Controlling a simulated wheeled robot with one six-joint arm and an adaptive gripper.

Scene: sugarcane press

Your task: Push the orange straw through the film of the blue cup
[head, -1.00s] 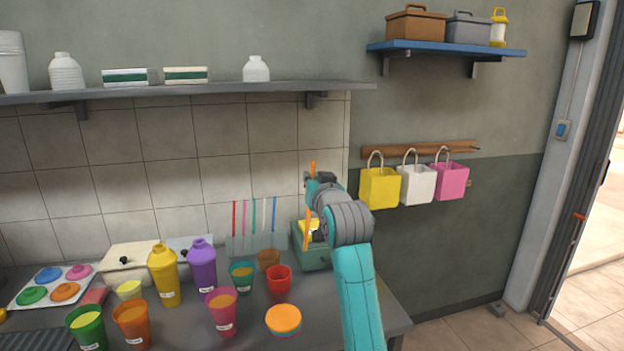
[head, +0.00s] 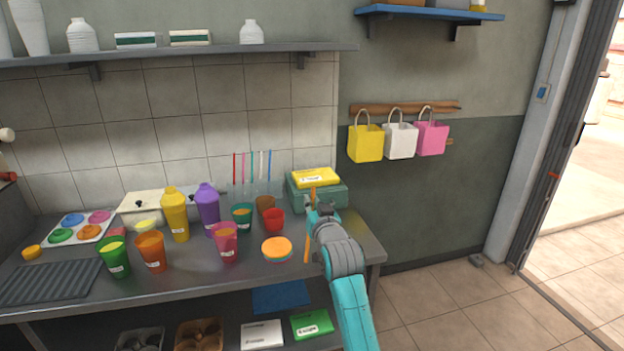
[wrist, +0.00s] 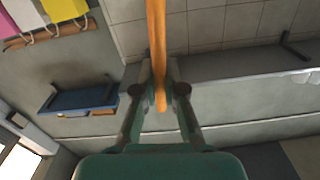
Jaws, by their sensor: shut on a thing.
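My gripper (head: 318,214) is shut on the orange straw (wrist: 156,50), near the counter's right end. The straw also shows in the head view (head: 307,252), roughly upright, its middle hidden by the gripper. In the wrist view it runs from the top edge down between the fingers. A teal cup (head: 242,217), the nearest to blue in view, stands on the counter to the left of the gripper, apart from the straw. Its top is too small to tell whether film covers it.
A red cup (head: 273,221), a pink cup (head: 226,246) and a lid stack (head: 277,249) stand near the teal cup. A green box (head: 328,194) with a yellow pack (head: 315,177) is behind my gripper. Purple (head: 206,200) and yellow bottles (head: 174,215) stand farther left.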

